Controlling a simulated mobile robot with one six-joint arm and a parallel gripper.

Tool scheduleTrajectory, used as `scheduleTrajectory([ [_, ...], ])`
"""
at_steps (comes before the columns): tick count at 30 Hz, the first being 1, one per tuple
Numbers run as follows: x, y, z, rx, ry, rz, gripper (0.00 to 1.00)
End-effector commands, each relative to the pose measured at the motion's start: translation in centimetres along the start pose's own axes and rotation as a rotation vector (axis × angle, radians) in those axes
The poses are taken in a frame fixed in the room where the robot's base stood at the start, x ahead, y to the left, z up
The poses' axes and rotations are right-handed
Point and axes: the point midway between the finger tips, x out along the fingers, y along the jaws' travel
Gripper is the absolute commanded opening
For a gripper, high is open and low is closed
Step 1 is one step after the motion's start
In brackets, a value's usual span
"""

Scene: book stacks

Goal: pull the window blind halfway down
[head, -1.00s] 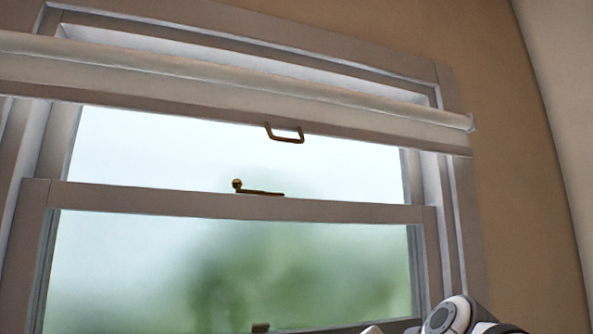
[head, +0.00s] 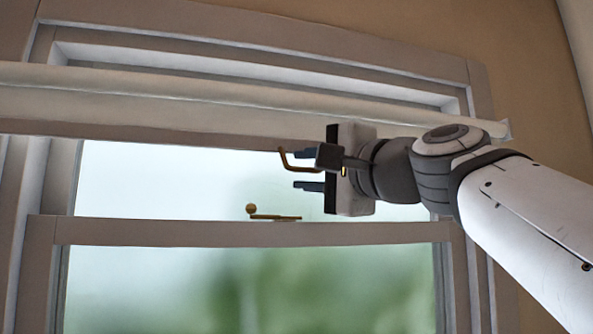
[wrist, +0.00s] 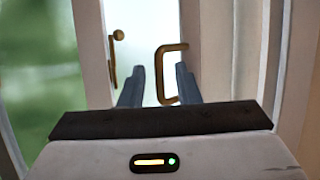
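The cream window blind (head: 180,105) is rolled up near the top of the window, and its bottom bar lies above the upper pane. A brass loop handle (head: 285,160) hangs from that bar. My gripper (head: 297,170) is at the handle, with its two fingers apart, one above the other. In the wrist view the handle (wrist: 160,76) shows between the open fingertips (wrist: 159,69), closer to the right finger. That finger overlaps the loop in the picture; I cannot tell whether it is inside the loop or touching it. Part of the handle is hidden behind my gripper in the head view.
A brass window latch (head: 272,216) sits on the sash rail (head: 180,232) below the handle; it also shows in the wrist view (wrist: 113,58). The white window frame (head: 478,90) and the tan wall (head: 535,70) are to the right.

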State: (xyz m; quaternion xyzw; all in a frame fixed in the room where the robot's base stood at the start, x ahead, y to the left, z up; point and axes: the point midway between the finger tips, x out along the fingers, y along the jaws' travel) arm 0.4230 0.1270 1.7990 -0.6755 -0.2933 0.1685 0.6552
Motion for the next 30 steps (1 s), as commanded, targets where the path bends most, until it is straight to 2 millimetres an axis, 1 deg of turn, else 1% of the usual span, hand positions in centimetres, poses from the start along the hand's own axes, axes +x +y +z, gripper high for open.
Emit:
scheduleTrajectory([
  [3,0.43,-0.10,0.07,0.000,0.003,0.001,0.29],
  [11,0.57,0.02,0.29,0.000,0.001,0.001,0.29],
  [22,0.59,0.01,0.37,0.000,-0.002,0.001,0.00],
  [30,0.59,-0.01,0.41,0.000,-0.002,0.000,0.00],
])
